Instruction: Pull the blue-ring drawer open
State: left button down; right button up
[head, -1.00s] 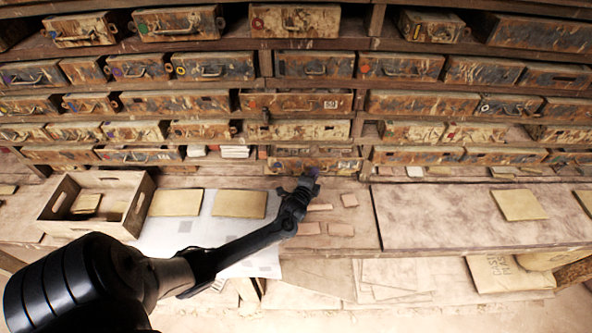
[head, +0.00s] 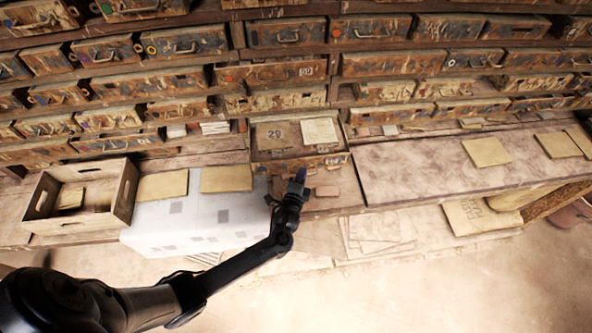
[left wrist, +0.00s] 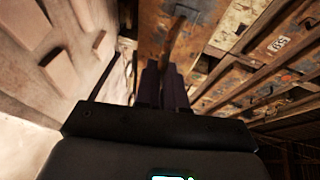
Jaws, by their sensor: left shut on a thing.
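The drawer at the bottom centre of the rack (head: 327,162) stands pulled out over the bench in the head view. Its open top shows a brown piece (head: 276,135) marked with a number and a pale sheet (head: 319,131). My left gripper (head: 300,175) is at the middle of its front, shut on the drawer's handle. In the left wrist view the dark fingers (left wrist: 164,84) close on the handle (left wrist: 176,42) against the worn, rust-brown front (left wrist: 155,28). I cannot make out a blue ring on this drawer. My right gripper is not in view.
Closed drawers with coloured rings fill the rack above. A wooden crate (head: 128,192) and flat tan boards (head: 226,178) lie left on the bench. A wide bare slab (head: 410,172) lies to the right.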

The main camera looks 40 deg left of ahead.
pick_arm(q)
jog(key=shift+d+r, duration=0.15)
jog(key=shift+r, duration=0.05)
jog(key=c, duration=1.2)
grip_release()
jog(key=shift+d+f, duration=0.1)
jog(key=shift+f, duration=0.05)
jog(key=shift+c, duration=0.2)
jog(key=shift+s, duration=0.1)
jog(key=v, duration=1)
jog(key=shift+s, duration=0.35)
